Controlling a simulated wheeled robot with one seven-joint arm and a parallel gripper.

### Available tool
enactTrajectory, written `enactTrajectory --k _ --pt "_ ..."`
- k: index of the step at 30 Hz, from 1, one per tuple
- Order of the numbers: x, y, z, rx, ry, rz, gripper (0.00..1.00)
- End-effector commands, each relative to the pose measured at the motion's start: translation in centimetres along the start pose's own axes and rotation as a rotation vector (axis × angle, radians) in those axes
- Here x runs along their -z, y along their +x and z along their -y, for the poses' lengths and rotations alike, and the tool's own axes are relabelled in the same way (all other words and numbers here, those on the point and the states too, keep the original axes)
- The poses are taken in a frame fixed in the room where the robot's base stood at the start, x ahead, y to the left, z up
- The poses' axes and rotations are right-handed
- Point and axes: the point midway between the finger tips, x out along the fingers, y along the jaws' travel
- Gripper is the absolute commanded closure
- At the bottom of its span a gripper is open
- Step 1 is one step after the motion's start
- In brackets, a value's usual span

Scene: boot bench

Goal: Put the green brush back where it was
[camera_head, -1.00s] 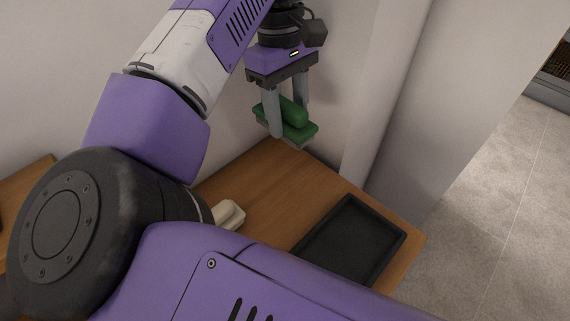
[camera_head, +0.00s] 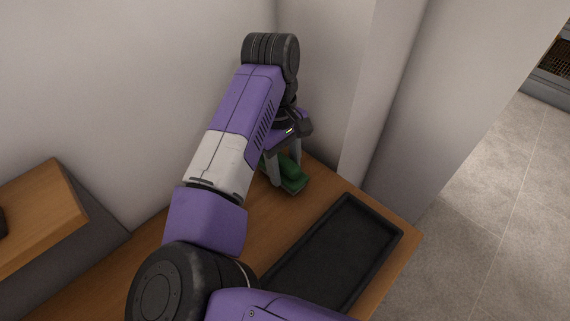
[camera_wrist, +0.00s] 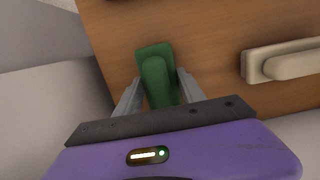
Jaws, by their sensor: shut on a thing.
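The green brush (camera_head: 291,177) is between the fingers of my gripper (camera_head: 283,168), at the back of the wooden bench top near the wall corner. In the wrist view the green brush (camera_wrist: 156,75) shows its base and raised handle, with one finger of my gripper (camera_wrist: 158,88) on each side. The gripper is shut on it. The brush is low, at or just above the wood; I cannot tell whether it touches. My arm hides part of it in the head view.
A black tray (camera_head: 335,258) lies on the bench top (camera_head: 262,215) in front of the brush. A cream brush (camera_wrist: 285,62) lies on the wood to the right in the wrist view. A wall and a pale column (camera_head: 365,110) stand close behind. A wooden shelf (camera_head: 40,210) is at left.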

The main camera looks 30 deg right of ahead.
Motion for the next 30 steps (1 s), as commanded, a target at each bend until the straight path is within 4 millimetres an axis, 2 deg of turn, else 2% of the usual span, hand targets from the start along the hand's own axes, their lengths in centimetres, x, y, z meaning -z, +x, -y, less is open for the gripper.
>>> enactTrajectory --k 10,11,14,25,30 --pt "0.1 0.3 0.0 0.0 0.0 0.0 1.0" --pt "0.1 0.3 0.0 0.0 0.0 0.0 0.51" --pt "0.0 0.2 0.0 0.0 0.0 0.0 0.32" --pt "0.0 0.0 0.0 0.0 0.0 0.0 0.32" --pt "0.2 -1.6 0.1 0.002 0.001 -0.005 0.32"
